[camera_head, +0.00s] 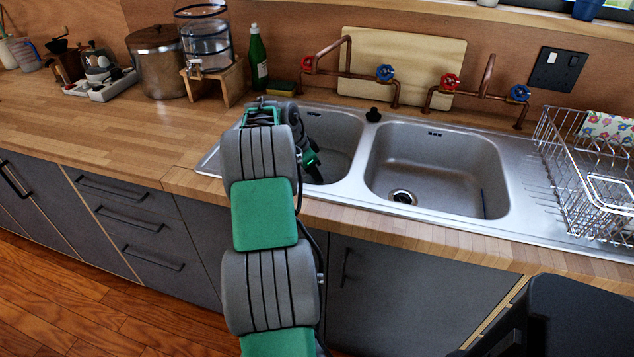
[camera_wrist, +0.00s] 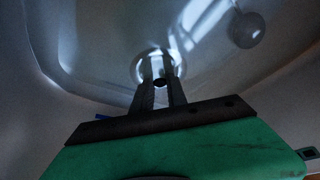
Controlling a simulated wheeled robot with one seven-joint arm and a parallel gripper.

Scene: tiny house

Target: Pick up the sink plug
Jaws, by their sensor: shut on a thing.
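My gripper (camera_wrist: 160,80) reaches down into the left basin (camera_head: 343,128) of the steel sink. In the wrist view its two narrow fingers are close together, shut on a small dark piece (camera_wrist: 160,84) that I take to be the sink plug. Most of it is hidden between the fingers. The round bright drain (camera_wrist: 146,62) shows just beyond the fingertips. I cannot tell whether the piece touches the drain or basin floor. In the head view my arm hides much of the basin's left side. A black knob-like thing (camera_head: 373,115) stands on the rim behind the divider.
Red and blue taps (camera_head: 385,73) stand behind the sink. A wire dish rack (camera_head: 590,165) is at right. A green bottle (camera_head: 257,60) and a water dispenser (camera_head: 207,45) stand at back left. The left counter is clear in front.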

